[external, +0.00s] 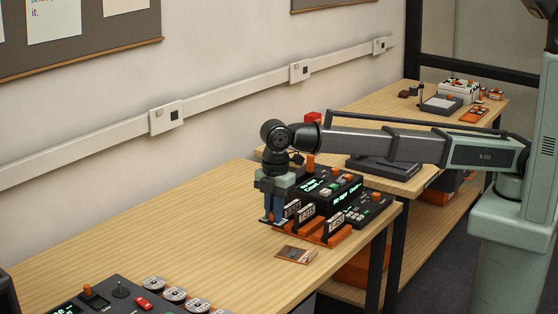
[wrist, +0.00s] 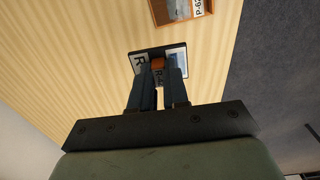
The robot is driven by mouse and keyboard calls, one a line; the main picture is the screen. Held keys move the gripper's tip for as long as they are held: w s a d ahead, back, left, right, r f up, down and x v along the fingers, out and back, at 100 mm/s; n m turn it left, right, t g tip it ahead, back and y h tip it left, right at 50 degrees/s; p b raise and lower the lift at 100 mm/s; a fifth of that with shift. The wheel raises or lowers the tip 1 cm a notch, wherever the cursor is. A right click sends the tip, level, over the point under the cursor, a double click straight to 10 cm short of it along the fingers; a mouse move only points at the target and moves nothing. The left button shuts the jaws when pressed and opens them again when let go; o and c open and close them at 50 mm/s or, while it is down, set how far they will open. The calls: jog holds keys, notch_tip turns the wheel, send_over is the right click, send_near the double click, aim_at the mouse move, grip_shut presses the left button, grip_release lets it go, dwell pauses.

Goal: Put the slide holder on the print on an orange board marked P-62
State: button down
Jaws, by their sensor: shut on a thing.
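My gripper (external: 273,221) points down over the table, left of the orange stands. In the wrist view its two blue fingers (wrist: 168,92) are shut on the slide holder (wrist: 139,62), a dark flat piece with an orange grip, white labels and a pale picture area. The fingers hide part of it, and whether it touches the table I cannot tell. The print on an orange board (external: 296,254) lies flat near the table's front edge, apart from the holder.
Orange stands with white labels (external: 335,222) stand close to the right of my gripper. A black console (external: 333,190) with lit displays is behind them. Bare wood (external: 190,225) lies to the left.

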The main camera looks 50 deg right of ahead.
send_over(296, 254)
jog(key=f, duration=0.1)
jog(key=shift+m, duration=0.3)
jog(key=shift+f, duration=4.95)
jog(key=shift+f, duration=0.1)
jog(key=c, duration=1.1)
grip_release()
notch_tip(296, 254, up, 12)
jog(key=shift+r, duration=0.15)
